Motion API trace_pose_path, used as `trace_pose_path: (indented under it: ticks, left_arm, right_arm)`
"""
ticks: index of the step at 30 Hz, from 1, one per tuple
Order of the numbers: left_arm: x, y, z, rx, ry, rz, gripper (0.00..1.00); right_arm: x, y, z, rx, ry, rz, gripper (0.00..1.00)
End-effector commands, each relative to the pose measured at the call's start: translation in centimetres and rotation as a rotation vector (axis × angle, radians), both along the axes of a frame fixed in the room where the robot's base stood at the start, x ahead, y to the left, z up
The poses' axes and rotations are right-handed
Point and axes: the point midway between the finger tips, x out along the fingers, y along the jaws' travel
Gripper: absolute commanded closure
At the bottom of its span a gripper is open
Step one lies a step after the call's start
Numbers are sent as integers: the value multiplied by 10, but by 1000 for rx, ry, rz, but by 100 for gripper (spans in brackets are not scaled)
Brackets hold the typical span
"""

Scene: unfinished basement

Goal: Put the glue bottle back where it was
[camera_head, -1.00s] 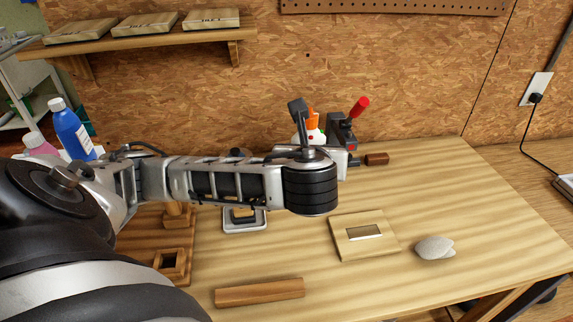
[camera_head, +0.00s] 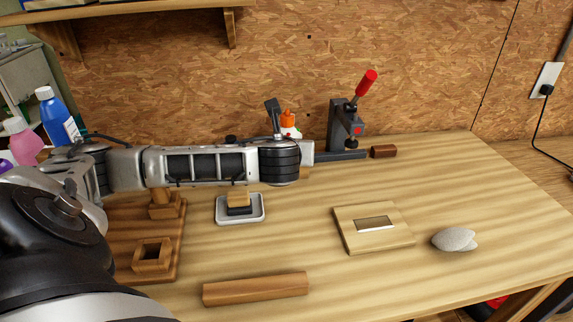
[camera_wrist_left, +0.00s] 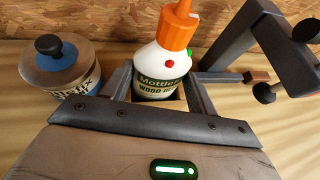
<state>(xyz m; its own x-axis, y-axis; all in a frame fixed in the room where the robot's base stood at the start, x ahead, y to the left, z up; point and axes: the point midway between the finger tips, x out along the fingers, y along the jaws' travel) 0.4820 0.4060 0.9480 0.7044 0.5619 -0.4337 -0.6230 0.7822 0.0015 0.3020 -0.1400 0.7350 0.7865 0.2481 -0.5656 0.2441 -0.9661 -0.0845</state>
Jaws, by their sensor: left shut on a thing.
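The glue bottle (camera_head: 290,132) is white with an orange cap, and its lower part is hidden behind my left arm in the head view. In the left wrist view the bottle (camera_wrist_left: 160,70) stands between the fingers, its green "wood glue" label facing the camera. My left gripper (camera_wrist_left: 160,92) is shut on the bottle's body. The bottle looks roughly upright. I cannot tell whether its base touches the table. My right gripper is not in view.
A jar with a black knob (camera_wrist_left: 68,65) stands left of the bottle. A red-handled toggle clamp (camera_head: 345,125) stands to the right. A white tray (camera_head: 241,218), a wooden frame (camera_head: 350,240), a grey stone (camera_head: 455,239) and a wood bar (camera_head: 256,288) lie nearer.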

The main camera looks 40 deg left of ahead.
Motion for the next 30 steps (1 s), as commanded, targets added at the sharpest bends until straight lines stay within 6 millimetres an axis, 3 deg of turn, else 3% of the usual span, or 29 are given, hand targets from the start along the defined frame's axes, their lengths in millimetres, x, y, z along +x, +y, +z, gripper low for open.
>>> trace_pose_path:
  ticks: [1,3,17,18,20,30]
  left_arm:
    - [0,0,-10,2,-5,1,65]
    - [0,0,-13,2,-4,0,65]
    - [0,0,-13,2,-1,1,65]
    - [0,0,-15,1,-1,1,39]
    - [0,0,-15,1,-1,0,23]
    - [0,0,-12,1,-2,0,20]
  right_arm:
    - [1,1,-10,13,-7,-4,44]
    - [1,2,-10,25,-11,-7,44]
    - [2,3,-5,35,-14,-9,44]
    - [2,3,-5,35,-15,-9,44]
    - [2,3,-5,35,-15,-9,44]
    - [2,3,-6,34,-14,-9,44]
